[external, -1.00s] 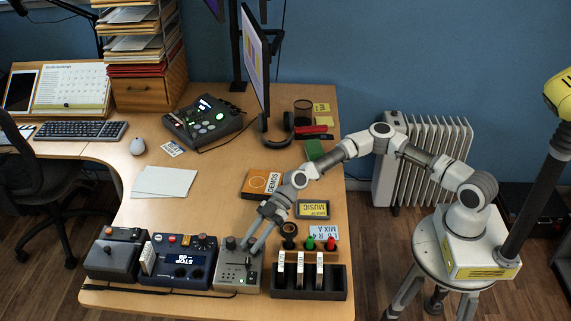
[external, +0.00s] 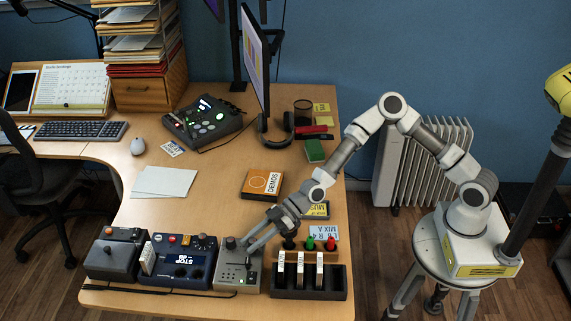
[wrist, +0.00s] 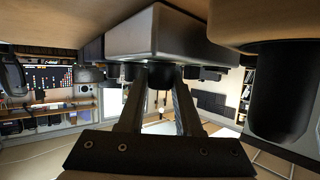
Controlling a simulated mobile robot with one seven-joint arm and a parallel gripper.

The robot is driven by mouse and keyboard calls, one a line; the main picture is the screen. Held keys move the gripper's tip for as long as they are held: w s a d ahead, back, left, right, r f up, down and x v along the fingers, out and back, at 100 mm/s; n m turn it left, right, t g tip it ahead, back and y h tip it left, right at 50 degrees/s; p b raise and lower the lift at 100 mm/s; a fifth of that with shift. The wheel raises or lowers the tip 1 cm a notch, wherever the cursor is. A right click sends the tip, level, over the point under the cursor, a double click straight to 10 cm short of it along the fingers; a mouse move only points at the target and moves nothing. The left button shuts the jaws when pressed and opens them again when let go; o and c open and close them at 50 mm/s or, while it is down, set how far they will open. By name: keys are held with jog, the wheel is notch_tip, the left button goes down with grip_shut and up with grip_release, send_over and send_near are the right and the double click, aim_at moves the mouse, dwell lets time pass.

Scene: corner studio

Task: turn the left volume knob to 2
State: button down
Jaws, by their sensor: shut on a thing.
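The small grey device (external: 238,276) stands at the front edge of the desk, with knobs along its back part. One knob (external: 231,243) shows to the left of my fingers. My gripper (external: 248,246) reaches in low from the right, its fingertips at the device's top. In the wrist view my gripper (wrist: 159,88) is shut on a small dark knob (wrist: 158,76) under the device's body (wrist: 165,30), which appears upside down. Other dark knobs show on both sides of it. The fingers hide the held knob in the external view; its pointer and scale are not readable.
A blue device (external: 184,270) with a lit screen stands close on the left, and a dark pedal (external: 115,259) beyond it. A black slotted tray (external: 308,290) is close on the right. Red and green knobbed pieces (external: 320,243) stand behind that tray.

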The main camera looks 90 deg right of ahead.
jog(key=shift+m+t+h+b, duration=0.7)
jog(key=shift+m+h+b, duration=0.25)
jog(key=shift+m+h, duration=0.15)
jog(key=shift+m+h+b, duration=0.45)
jog(key=shift+m+h, duration=0.05)
jog(key=shift+h, duration=0.1)
jog(key=c, duration=0.6)
grip_release()
jog(key=shift+s, duration=0.1)
jog(key=p+v, duration=0.4)
jog(key=v, duration=1.3)
jog(key=shift+s+f, duration=0.15)
jog(key=shift+s, duration=0.05)
